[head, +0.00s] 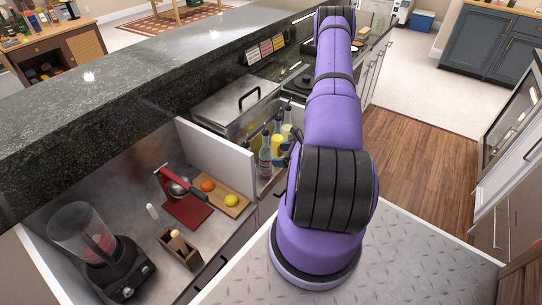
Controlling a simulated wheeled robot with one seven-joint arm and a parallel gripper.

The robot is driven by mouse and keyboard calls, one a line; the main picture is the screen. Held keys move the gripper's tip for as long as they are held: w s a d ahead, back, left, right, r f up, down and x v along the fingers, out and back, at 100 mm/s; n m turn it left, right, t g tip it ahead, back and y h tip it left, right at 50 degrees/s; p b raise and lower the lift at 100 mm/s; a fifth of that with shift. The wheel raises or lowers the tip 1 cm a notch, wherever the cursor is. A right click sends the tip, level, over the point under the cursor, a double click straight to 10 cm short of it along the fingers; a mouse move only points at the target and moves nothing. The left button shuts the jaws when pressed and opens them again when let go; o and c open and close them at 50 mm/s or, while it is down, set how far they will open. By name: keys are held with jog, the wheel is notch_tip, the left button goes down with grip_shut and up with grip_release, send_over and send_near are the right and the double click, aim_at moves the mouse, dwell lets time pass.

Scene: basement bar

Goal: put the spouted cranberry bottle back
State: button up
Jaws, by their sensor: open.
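Several spouted bottles stand close together in a well beside the counter, left of my arm. The front one (265,155) is tall and pale pinkish with a dark top. Yellow bottles (276,146) and a pale yellow-green one (286,127) stand beside and behind it. I cannot tell for certain which is the cranberry bottle. My purple arm rises over the right side of the well and hides part of it. My gripper cannot be made out; the arm covers that area.
A blender (102,252), red juicer stand (187,205), cutting board (226,196) with orange and yellow fruit, and wooden caddy (180,248) occupy the lower worktop. A steel lidded bin (235,105) adjoins the bottles. The granite bar (130,85) runs behind. Wooden floor (420,150) is clear at right.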

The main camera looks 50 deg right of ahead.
jog(key=v, duration=0.5)
jog(key=w+a+r+n+g+y, duration=0.1)
jog(key=w+a+r+n+y, duration=0.2)
jog(key=r, duration=0.4)
jog(key=w+a+r+n+g+y, duration=0.1)
jog(key=w+a+r+n+g, duration=0.1)
jog(key=w+r+n, duration=0.35)
jog(key=w+a+r+n+g+y, duration=0.1)
jog(key=a+r+n+g, duration=0.25)
jog(key=a+r, duration=0.4)
jog(key=w+a+r+n+g+y, duration=0.15)
jog(key=a+r+n, duration=0.3)
jog(key=r, duration=0.65)
jog(key=s+a+r+n+g+h, duration=0.2)
jog(key=s+a+r+n, duration=0.2)
jog(key=a+r, duration=0.2)
jog(key=s+a+r+n+g+h, duration=0.2)
jog(key=s+a+r+n+h, duration=0.15)
jog(key=a+r, duration=0.25)
jog(key=s+a+r+n+t+h, duration=0.4)
jog(key=s+r+n, duration=0.4)
jog(key=s+r, duration=0.2)
jog(key=shift+s+a+t+h, duration=0.3)
jog(key=shift+s+a+h, duration=0.35)
jog(key=shift+s, duration=0.25)
